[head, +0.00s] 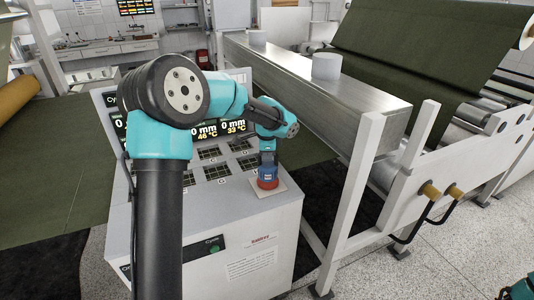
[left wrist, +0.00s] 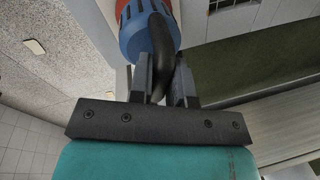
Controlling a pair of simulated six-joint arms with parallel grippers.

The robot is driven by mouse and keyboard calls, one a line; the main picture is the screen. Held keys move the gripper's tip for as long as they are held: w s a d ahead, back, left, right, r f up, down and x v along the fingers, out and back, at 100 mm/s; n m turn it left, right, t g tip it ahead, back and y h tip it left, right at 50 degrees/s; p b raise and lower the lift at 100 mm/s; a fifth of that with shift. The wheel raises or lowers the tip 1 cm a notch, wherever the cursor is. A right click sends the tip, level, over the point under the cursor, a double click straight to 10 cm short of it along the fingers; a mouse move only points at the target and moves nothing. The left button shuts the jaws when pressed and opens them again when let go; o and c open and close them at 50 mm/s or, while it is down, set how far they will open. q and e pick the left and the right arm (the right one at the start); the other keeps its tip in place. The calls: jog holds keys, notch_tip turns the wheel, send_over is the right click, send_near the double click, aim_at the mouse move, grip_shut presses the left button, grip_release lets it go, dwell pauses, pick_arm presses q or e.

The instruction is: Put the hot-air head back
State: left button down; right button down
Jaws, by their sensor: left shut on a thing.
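The hot-air head (head: 268,177) is a short blue and red cylinder. It stands upright on, or just above, a pale square pad (head: 282,190) at the right front corner of the console top; I cannot tell if it touches. My left gripper (head: 268,147) is above it, pointing down. In the left wrist view the gripper (left wrist: 165,82) is shut on the black curved handle of the blue and red head (left wrist: 142,35). The head's underside is hidden. My right gripper is not in view.
The white console (head: 235,245) has a display and several small dark grids on its sloped top. A long metal box beam (head: 310,88) on a white frame runs close at the right. A roll of green material (head: 440,50) lies behind.

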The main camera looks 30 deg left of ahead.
aim_at(267, 168)
pick_arm(q)
jog(key=c, duration=1.1)
grip_release()
jog(key=shift+f, duration=0.1)
jog(key=shift+o, duration=0.2)
notch_tip(267, 168, up, 12)
jog(key=s+d, duration=0.1)
jog(key=s, duration=0.1)
jog(key=shift+d, duration=0.1)
